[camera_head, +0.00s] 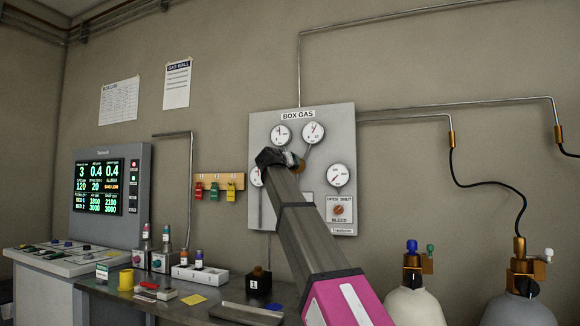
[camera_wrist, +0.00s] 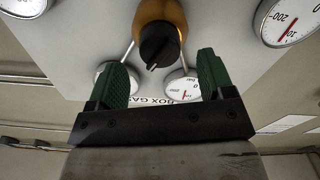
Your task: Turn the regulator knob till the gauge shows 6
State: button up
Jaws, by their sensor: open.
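A brass regulator with a black knob (camera_wrist: 158,45) sits on the grey BOX GAS panel (camera_head: 263,122). In the wrist view it lies between and just beyond the fingertips of my gripper (camera_wrist: 163,64). My gripper is open, with one green finger on each side, and I see no contact with the knob. In the head view my gripper (camera_head: 276,158) covers most of the regulator; only a brass bit (camera_head: 299,165) shows. Above are two gauges, a left one (camera_head: 280,135) and a right one (camera_head: 314,132); their numbers are too small to read surely.
A lower right gauge (camera_head: 338,175) sits above an orange bleed knob (camera_head: 338,209). A lower left gauge (camera_head: 256,177) is partly hidden by my arm. Tagged hooks (camera_head: 215,187) hang left of the panel. A bench (camera_head: 190,310) stands below; gas cylinders (camera_head: 415,305) stand at right.

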jog(key=v, duration=0.8)
